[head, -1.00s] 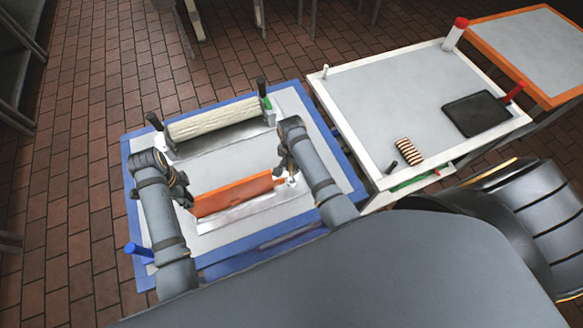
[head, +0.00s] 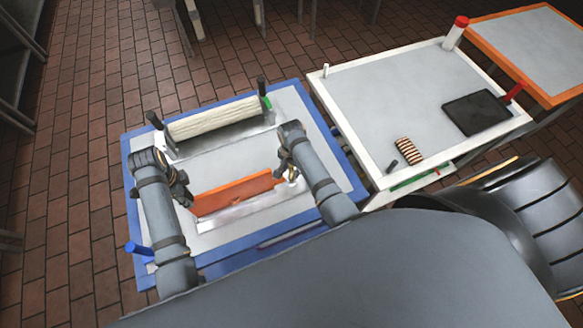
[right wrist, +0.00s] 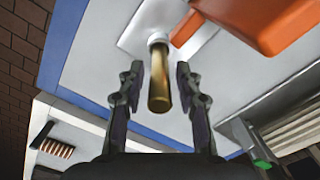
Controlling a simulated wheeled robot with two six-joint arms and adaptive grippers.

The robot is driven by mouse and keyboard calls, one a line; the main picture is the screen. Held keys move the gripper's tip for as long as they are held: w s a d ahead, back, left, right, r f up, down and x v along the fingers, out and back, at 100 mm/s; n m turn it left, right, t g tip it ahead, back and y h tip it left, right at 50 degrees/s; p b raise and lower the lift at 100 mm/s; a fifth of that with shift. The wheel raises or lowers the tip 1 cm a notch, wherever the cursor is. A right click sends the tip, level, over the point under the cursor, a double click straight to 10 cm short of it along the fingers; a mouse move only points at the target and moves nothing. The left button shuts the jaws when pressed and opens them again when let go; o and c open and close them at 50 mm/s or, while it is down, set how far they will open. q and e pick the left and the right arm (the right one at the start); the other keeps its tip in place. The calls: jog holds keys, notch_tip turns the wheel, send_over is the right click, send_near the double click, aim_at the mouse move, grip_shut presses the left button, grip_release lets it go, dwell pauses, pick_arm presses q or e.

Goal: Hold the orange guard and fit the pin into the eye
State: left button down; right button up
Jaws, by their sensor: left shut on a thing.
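The orange guard (head: 236,193) stands along the near side of the blue-edged table, and its corner shows in the right wrist view (right wrist: 265,22). My left gripper (head: 186,194) is shut on the guard's left end. The brass pin (right wrist: 159,80) stands with its far end in a white collar, which I take for the eye (right wrist: 158,38); how deep it sits is hidden. My right gripper (right wrist: 159,84) is open, its fingers on either side of the pin with gaps. In the head view it is at the guard's right end (head: 281,170).
A cream roller with dark end handles (head: 212,119) lies across the far side of the blue-edged table (head: 347,183). A white-edged table (head: 375,90) on the right carries a striped block (head: 409,150) and a dark tray (head: 476,113). The middle of the blue-edged table is clear.

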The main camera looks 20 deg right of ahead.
notch_tip(320, 180, up, 13)
jog(key=shift+r, duration=0.1)
dwell(0.6)
pick_arm(q)
jog(key=c, duration=0.9)
grip_release()
jog(key=shift+r, duration=4.45)
jog(key=o, duration=0.6)
